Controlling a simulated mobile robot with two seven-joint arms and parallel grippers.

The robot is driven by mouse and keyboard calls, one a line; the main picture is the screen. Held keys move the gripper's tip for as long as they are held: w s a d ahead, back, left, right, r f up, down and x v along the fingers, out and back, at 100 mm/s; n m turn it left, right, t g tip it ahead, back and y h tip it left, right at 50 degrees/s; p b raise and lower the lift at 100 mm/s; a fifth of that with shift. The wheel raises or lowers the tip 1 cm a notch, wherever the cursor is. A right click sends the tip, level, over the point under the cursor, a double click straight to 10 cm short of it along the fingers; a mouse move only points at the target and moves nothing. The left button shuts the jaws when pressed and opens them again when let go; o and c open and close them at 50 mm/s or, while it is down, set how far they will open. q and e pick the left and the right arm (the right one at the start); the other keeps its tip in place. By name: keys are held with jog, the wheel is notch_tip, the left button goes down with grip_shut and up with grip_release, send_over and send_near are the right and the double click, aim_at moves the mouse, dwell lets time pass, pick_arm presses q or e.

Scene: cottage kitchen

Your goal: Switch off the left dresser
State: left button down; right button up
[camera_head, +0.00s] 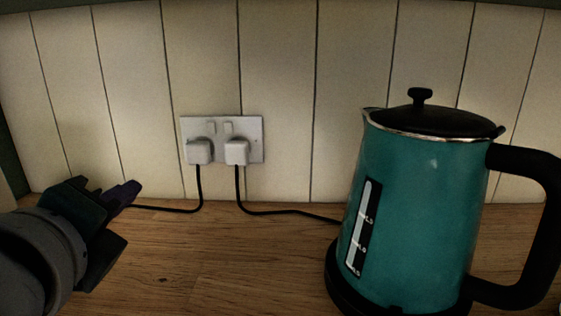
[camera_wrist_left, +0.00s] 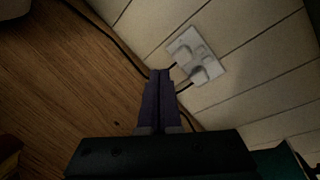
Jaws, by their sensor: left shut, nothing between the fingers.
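A white double wall socket (camera_head: 221,139) is on the panelled wall, with two white plugs in it. The left plug (camera_head: 199,152) and the right plug (camera_head: 237,152) each have a black cable. Two small rocker switches show above the plugs; their on or off position cannot be told. My left gripper (camera_head: 128,192) is shut and empty, to the left of the socket and lower, apart from it. In the left wrist view the closed purple fingers (camera_wrist_left: 159,92) point toward the wall, with the socket (camera_wrist_left: 196,56) just beyond and right of the tips. My right gripper is not in view.
A teal kettle (camera_head: 423,210) with a black lid and handle stands on the wooden worktop (camera_head: 230,260) at the right. The black cables run along the worktop by the wall. The worktop between my left gripper and the kettle is clear.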

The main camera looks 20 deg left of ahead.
pick_arm(q)
jog(key=w+d+m+t+b, duration=0.1)
jog(key=m, duration=0.3)
jog(key=w+d+m+t+h+b, duration=0.1)
jog(key=m+t, duration=0.1)
jog(key=m, duration=0.2)
jog(key=w+d+m+t+b, duration=0.1)
jog(key=m+b, duration=0.1)
jog(key=m, duration=0.2)
jog(key=shift+w+d+r+t+h, duration=0.3)
jog(key=shift+w+h, duration=0.1)
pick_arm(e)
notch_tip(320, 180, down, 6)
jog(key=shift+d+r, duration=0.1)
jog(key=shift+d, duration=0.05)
pick_arm(q)
jog(key=shift+w, duration=0.1)
send_near(210, 125)
jog(key=x, duration=0.7)
